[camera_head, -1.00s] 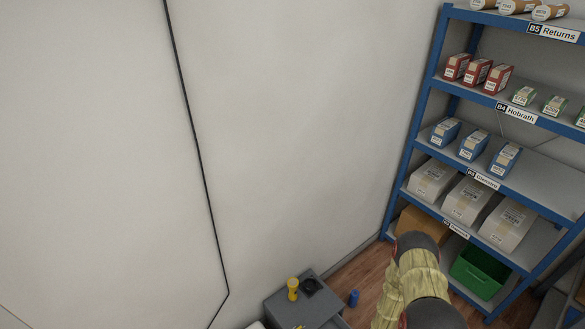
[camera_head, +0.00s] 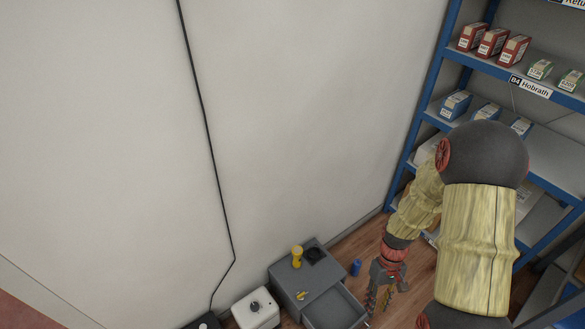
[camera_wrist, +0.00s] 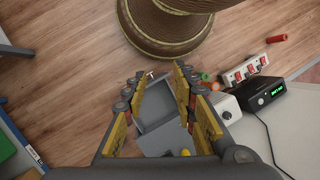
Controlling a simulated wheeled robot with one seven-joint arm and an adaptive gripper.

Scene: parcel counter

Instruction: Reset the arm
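My gripper (camera_head: 378,302) hangs low at the lower right of the head view, pointing down beside a grey drawer cabinet (camera_head: 283,275). My arm comes down from the right and bends at a large dark joint. It covers part of the shelf rack behind it. The cabinet's drawer (camera_head: 338,310) is open.
A yellow object (camera_head: 297,257) stands on the cabinet. A blue cylinder (camera_head: 356,267) stands on the floor. A blue shelf rack (camera_head: 433,72) holds parcels at right. A white box (camera_head: 250,316) is left of the cabinet. A power strip (camera_wrist: 243,70) shows in the wrist view.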

